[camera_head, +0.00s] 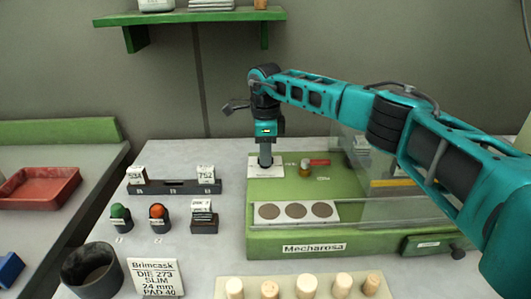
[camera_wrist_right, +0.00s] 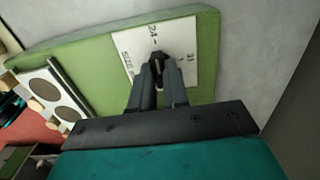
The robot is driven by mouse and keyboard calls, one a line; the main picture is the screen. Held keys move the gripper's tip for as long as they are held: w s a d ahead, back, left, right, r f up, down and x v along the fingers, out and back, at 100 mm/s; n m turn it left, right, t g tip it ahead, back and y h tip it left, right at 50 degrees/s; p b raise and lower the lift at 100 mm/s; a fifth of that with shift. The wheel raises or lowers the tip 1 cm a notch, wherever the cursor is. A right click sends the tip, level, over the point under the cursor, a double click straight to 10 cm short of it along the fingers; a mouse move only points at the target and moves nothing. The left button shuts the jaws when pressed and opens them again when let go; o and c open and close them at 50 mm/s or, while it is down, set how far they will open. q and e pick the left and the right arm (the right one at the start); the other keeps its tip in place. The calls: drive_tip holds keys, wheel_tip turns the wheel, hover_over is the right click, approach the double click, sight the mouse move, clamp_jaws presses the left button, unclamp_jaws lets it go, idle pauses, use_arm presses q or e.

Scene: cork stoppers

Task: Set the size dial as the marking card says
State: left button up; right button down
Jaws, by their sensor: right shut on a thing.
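The marking card (camera_head: 157,278) stands at the front left in the head view and reads Brimcask, DIE 273, SLIM, 24 mm, PAD 40. The white size plate (camera_head: 254,174) lies on the green Mecharosa machine (camera_head: 350,240), at its back left. In the right wrist view the plate (camera_wrist_right: 186,42) shows SIZE, a 24 with a tick, and a partly covered 31. My right gripper (camera_head: 265,163) points down over the plate, its fingers (camera_wrist_right: 159,62) shut on the dark size dial. The fingers hide most of the dial, and I cannot tell where it points. My left gripper is not in view.
A red-handled part (camera_head: 319,162) and a brass knob (camera_head: 305,169) sit right of the plate. A strip with three brown discs (camera_head: 268,212) lies in front. Clear panels (camera_head: 360,200) stand right. Several corks (camera_head: 307,286) line the front. A stamp rack (camera_head: 172,187) stands left.

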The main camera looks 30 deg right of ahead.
drive_tip(key=shift+r, duration=0.1)
idle(0.4)
drive_tip(key=c, duration=1.1)
unclamp_jaws()
wheel_tip(320, 180, up, 13)
drive_tip(key=shift+f, duration=0.1)
